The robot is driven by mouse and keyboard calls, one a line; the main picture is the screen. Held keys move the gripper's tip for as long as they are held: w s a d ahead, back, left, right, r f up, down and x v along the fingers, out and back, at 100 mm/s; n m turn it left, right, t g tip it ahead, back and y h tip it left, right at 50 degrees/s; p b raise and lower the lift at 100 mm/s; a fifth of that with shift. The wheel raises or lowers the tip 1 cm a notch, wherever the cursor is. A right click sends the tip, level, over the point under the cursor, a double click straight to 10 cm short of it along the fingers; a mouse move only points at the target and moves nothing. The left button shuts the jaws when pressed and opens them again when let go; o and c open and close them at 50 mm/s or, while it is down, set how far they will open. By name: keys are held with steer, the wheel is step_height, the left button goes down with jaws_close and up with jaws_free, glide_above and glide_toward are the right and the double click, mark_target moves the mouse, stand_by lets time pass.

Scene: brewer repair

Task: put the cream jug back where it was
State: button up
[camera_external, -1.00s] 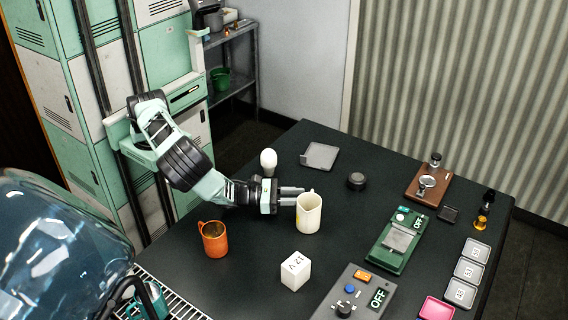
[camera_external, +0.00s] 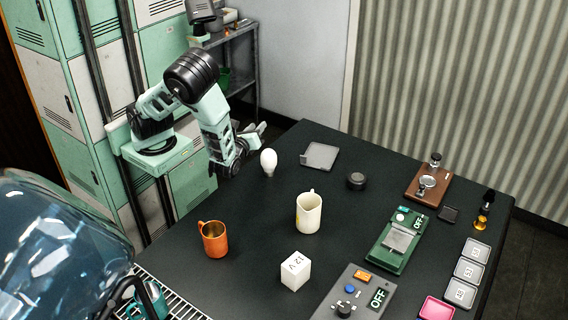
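The cream jug (camera_external: 308,214) stands upright on the dark table, near its middle, with nothing touching it. My gripper (camera_external: 258,130) is up and back to the left of the jug, beyond the white bulb, near the table's far left edge. Its fingers point away to the right and look empty. They are small and seen at an angle, so I cannot tell how far apart they are.
An orange mug (camera_external: 214,240) stands left of the jug and a white 12 V block (camera_external: 295,271) in front. A green device (camera_external: 397,244) is at right.

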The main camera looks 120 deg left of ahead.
steer(key=s+d+n+g+h, duration=0.2)
steer(key=s+n+g+h, duration=0.3)
steer(key=s+n+h, duration=0.55)
steer(key=w+d+r+n+t+h, duration=0.3)
steer(key=n+t+h, duration=0.3)
steer(key=n+t, duration=0.2)
steer(key=shift+w+d+t, duration=0.15)
steer(key=shift+w+t, duration=0.25)
steer(key=shift+w, duration=0.25)
steer(key=shift+n, duration=0.25)
